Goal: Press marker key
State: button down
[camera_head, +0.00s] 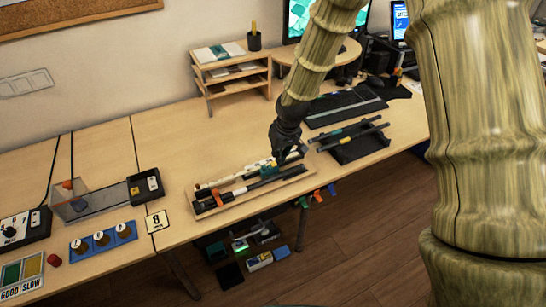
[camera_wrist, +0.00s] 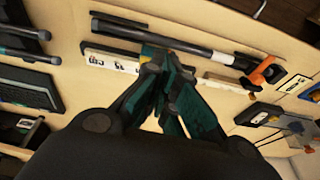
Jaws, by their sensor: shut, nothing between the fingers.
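My gripper (camera_head: 279,158) is over the wooden tray (camera_head: 205,214) in the head view, its fingers pointing down. In the wrist view my gripper (camera_wrist: 165,62) has its teal fingers together, with nothing held. The fingertips are close to a white lettered strip (camera_wrist: 108,60) and a black rod (camera_wrist: 165,36); I cannot tell whether they touch. A small black box (camera_head: 145,187) with a white key and a yellow key stands left of the tray, apart from my gripper. No label reading marker is legible, so I cannot tell which key is the marker key.
An orange clip (camera_head: 216,198) sits on the rod in the tray. A black rack with rods (camera_head: 358,147) is right of my gripper. A clear box (camera_head: 95,202), a dial box (camera_head: 22,230) and a blue knob panel (camera_head: 103,239) are at left. A shelf (camera_head: 232,75) stands behind.

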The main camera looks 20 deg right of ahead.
jog(key=w+r, duration=0.4)
jog(key=r, duration=0.3)
jog(key=shift+d, duration=0.35)
jog(key=shift+f, duration=0.15)
jog(key=p, duration=0.3)
send_over(274, 164)
jog(key=w, duration=0.1)
notch_tip(274, 164, down, 12)
jog(key=shift+r, duration=0.15)
jog(key=shift+f+p, duration=0.3)
jog(key=shift+f, duration=0.6)
